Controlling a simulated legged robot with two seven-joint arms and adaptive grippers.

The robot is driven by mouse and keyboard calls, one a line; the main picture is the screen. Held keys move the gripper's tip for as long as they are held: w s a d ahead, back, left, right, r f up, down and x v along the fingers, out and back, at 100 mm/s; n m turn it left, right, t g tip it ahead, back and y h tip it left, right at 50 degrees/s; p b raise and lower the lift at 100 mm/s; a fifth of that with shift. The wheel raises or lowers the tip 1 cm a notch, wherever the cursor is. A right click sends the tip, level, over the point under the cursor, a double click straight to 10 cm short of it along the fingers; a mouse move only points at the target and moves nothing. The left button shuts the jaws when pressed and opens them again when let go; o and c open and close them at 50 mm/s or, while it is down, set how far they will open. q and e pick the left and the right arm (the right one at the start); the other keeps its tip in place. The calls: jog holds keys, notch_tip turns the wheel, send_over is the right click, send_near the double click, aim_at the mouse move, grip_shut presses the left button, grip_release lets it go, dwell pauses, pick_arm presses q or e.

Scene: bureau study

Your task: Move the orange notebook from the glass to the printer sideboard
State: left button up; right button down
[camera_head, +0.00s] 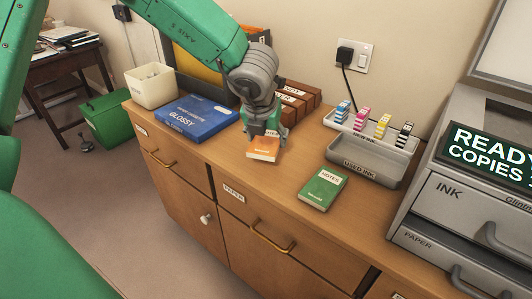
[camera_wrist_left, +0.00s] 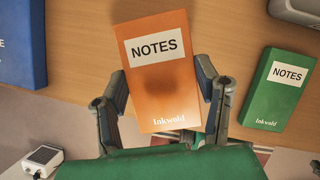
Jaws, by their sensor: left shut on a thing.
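The orange notebook (camera_head: 263,149) is at the printer sideboard (camera_head: 238,163), between the blue box and the green notebook. It also shows in the left wrist view (camera_wrist_left: 165,85), its "NOTES" label facing the camera. My left gripper (camera_head: 264,133) is over it, with a finger along each side edge, shut on it. In the left wrist view the fingers (camera_wrist_left: 164,90) flank the cover. I cannot tell whether the notebook touches the wood or is held just above it. The glass is not clearly in view. My right gripper is not in view.
A blue glossy-paper box (camera_head: 197,117) lies to the left and a green notebook (camera_head: 323,189) to the right. Brown boxes (camera_head: 297,98) stand behind. A grey ink tray (camera_head: 368,155) and the printer (camera_head: 470,200) take up the right side. Bare wood lies around the green notebook.

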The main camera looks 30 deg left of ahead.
pick_arm(q)
notch_tip(320, 180, down, 5)
jog(key=shift+r+b, duration=0.1)
jog(key=shift+b, duration=0.85)
jog(key=shift+f, duration=0.2)
jog(key=shift+c, duration=0.4)
jog(key=shift+r, duration=0.1)
jog(key=o, duration=1.3)
jog(key=shift+c, duration=0.2)
jog(key=p+v, duration=0.4)
jog(key=v, duration=0.8)
